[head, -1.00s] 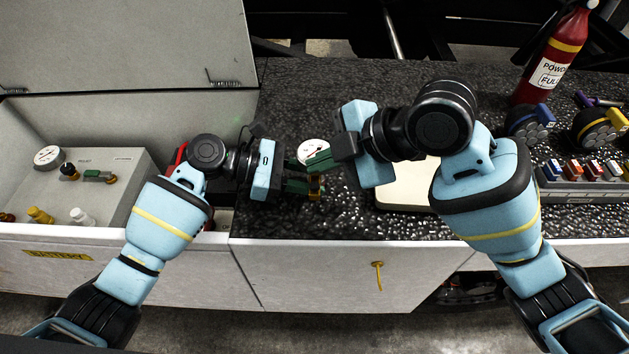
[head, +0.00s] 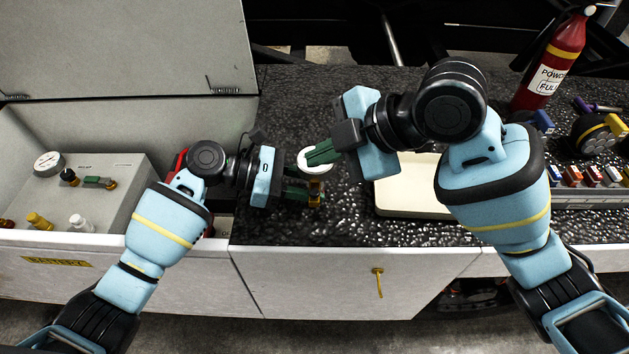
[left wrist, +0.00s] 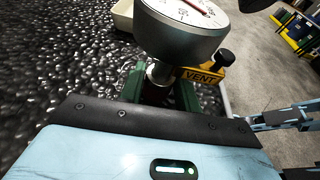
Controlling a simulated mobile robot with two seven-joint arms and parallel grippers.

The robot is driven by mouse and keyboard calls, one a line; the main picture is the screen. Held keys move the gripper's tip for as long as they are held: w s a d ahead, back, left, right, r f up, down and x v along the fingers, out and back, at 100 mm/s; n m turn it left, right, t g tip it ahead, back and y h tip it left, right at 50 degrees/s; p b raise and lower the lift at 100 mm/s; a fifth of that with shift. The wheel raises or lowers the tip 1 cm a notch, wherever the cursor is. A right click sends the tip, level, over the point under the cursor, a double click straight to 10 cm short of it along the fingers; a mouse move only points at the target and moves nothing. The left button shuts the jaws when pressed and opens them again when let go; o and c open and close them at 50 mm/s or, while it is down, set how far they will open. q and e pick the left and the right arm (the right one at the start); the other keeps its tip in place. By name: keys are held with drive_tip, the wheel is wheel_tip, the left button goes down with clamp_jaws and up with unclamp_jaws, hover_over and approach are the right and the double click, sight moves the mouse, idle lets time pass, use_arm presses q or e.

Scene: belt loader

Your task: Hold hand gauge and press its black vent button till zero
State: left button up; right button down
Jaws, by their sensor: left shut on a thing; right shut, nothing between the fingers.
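The hand gauge (head: 303,164) is a round dial with a white face. My left gripper (head: 302,192) is shut on its stem, holding it over the dark counter. In the left wrist view the gauge (left wrist: 182,42) has a silver body, and its face is cut off by the top edge, so I cannot read the needle. Its black vent button (left wrist: 228,56) sticks out beside the yellow VENT label (left wrist: 203,77). My right gripper (head: 318,155) is shut and empty; in the head view its green fingers cover part of the dial. I cannot tell whether they touch it.
A cream tray (head: 405,208) lies right of the gauge. A red fire extinguisher (head: 550,65) stands at the back right, near a block with coloured connectors (head: 590,198). A grey panel box (head: 125,205) with another gauge (head: 48,163) sits in the open bin at left.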

idle(0.3)
use_arm(q)
drive_tip(key=o, duration=0.8)
drive_tip(key=shift+o, duration=0.2)
drive_tip(key=shift+a, duration=0.15)
drive_tip(key=v, duration=1.1)
drive_tip(key=shift+a+r, duration=0.15)
drive_tip(key=shift+a, duration=0.2)
drive_tip(key=shift+s, duration=0.15)
